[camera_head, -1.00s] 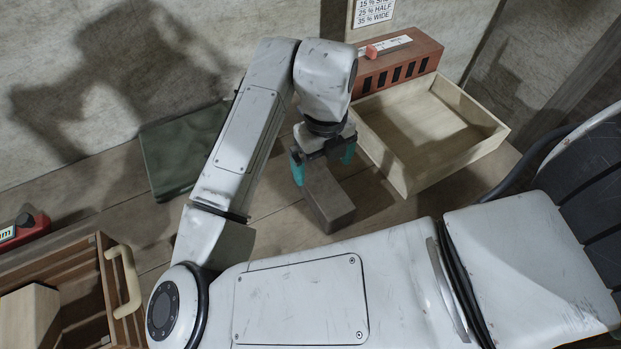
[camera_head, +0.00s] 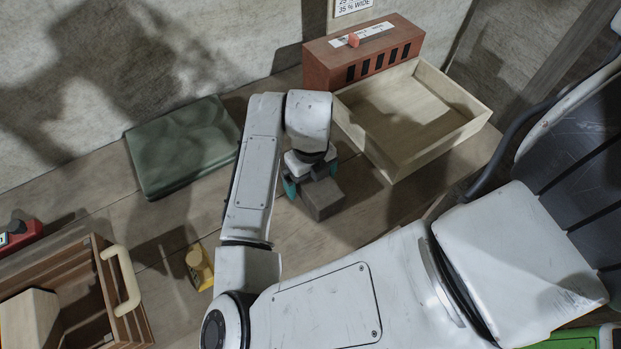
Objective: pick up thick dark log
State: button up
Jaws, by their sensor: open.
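The thick dark log (camera_head: 322,200) is a short grey-brown square block lying on the wooden bench, right under my wrist. My gripper (camera_head: 311,180) is over its far end, with one teal finger showing on the left side of the log and the other on the right. The jaws are open. My wrist hides the far part of the log, and I cannot tell whether the fingers touch it.
An empty pale wooden tray (camera_head: 477,125) stands right of the gripper, before a slotted red-brown box (camera_head: 318,70). A green mat (camera_head: 165,165) lies left. A slatted crate (camera_head: 95,250) and a yellow object (camera_head: 199,266) are at lower left.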

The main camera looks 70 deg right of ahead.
jog(key=c, duration=1.3)
jog(key=shift+c, duration=0.4)
jog(key=shift+r, duration=0.2)
